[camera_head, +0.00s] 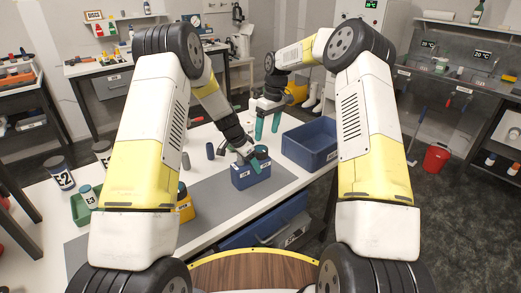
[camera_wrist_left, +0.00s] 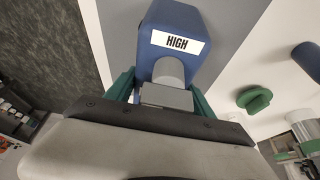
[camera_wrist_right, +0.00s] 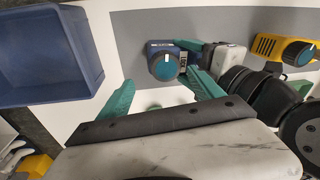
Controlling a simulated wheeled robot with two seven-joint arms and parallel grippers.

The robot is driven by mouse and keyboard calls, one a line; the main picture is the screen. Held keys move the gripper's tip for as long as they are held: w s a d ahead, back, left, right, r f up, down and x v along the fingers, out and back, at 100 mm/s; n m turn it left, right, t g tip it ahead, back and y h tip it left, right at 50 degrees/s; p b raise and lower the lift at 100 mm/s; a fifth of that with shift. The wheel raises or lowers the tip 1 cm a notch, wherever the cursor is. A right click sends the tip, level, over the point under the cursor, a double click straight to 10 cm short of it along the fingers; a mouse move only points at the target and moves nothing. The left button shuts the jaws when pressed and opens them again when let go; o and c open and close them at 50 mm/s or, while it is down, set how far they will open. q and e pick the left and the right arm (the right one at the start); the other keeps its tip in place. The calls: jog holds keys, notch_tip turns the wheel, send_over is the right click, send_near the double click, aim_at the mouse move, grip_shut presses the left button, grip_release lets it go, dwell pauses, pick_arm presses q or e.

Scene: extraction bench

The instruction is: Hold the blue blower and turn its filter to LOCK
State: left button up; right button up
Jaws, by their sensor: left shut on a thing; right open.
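The blue blower (camera_head: 250,176) stands upright on the grey mat of the bench. Its label reads HIGH in the left wrist view (camera_wrist_left: 178,42). My left gripper (camera_head: 247,159) is shut on the blower's grey neck (camera_wrist_left: 168,72), one teal finger on each side.
A blue bin (camera_head: 310,145) stands to the right of the blower. A yellow blower (camera_wrist_right: 283,48) with a teal filter stands on the mat, partly hidden by my left arm in the head view. A green tray (camera_head: 80,210) and an E2 jar (camera_head: 61,174) stand at the left.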

aim_at(260, 148)
jog(key=n, duration=0.4)
jog(key=shift+a+f+n, duration=0.1)
jog(key=shift+a+n, duration=0.25)
jog(key=shift+n, duration=0.05)
jog(key=n, duration=0.4)
jog(key=shift+s+a+f+n+h, duration=0.1)
jog(key=shift+a+n+h, duration=0.15)
jog(key=shift+n+h, duration=0.15)
jog(key=n, duration=0.4)
jog(key=shift+a+f+n, duration=0.1)
jog(key=shift+a+n, duration=0.2)
jog(key=n, duration=0.5)
jog(key=shift+a+h, duration=0.35)
jog(key=shift+h, duration=0.05)
jog(key=shift+f+n, duration=0.2)
jog(key=shift+n, duration=0.1)
notch_tip(260, 148, down, 7)
jog(key=shift+f, duration=0.15)
jog(key=c, duration=1.4)
